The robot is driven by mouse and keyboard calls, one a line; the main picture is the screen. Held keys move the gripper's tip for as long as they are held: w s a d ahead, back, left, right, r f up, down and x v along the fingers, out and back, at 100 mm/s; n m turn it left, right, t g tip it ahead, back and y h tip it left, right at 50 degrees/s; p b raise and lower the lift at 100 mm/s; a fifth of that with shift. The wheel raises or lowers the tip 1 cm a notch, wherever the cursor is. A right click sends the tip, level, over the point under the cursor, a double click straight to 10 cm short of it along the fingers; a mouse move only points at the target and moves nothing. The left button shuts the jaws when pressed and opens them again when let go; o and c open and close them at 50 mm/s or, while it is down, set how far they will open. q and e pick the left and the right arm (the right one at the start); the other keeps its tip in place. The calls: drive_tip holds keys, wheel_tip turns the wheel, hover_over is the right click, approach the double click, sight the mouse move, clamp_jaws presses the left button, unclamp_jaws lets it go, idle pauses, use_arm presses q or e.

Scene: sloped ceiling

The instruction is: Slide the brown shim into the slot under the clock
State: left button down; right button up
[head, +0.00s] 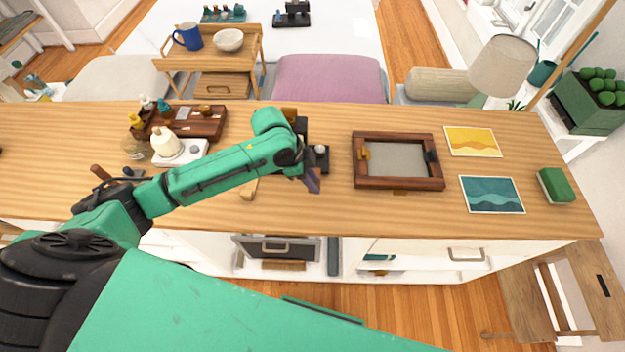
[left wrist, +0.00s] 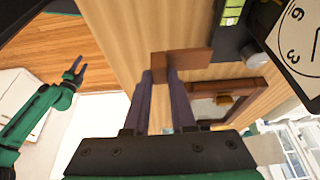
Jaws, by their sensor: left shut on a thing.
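My left gripper (left wrist: 160,78) is shut on the brown shim (left wrist: 190,58), a flat brown piece across its fingertips in the left wrist view. In the head view the left gripper (head: 313,180) is over the middle of the wooden counter; I cannot make out the shim there. The clock (left wrist: 301,45), with a white face and dark rim, is at the upper right of the left wrist view, apart from the shim. In the head view my arm hides most of that spot. The slot is not clearly visible. My right gripper (left wrist: 76,68) appears open and empty in the left wrist view.
A brown frame (head: 398,184) lies right of the left gripper, with a yellow card (head: 473,141) and teal card (head: 491,194) beyond.

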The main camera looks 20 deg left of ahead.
use_arm(q)
drive_tip(key=shift+r, duration=0.1)
drive_tip(key=shift+w+d+f, duration=0.1)
drive_tip(key=shift+f, duration=0.15)
drive_tip(key=shift+f+b, duration=1.2)
drive_tip(key=shift+f, duration=1.2)
drive_tip(key=shift+w+r, duration=0.1)
drive_tip(key=shift+w, duration=0.2)
drive_tip(key=shift+w+a, duration=0.25)
drive_tip(key=shift+w, duration=0.45)
drive_tip(key=shift+w+a, duration=0.25)
drive_tip(key=shift+w, duration=0.45)
drive_tip(key=shift+w+a+b, duration=0.25)
drive_tip(key=shift+w+b, duration=0.45)
drive_tip(key=shift+w, duration=0.3)
drive_tip(key=c, duration=0.7)
unclamp_jaws()
drive_tip(key=shift+r, duration=0.25)
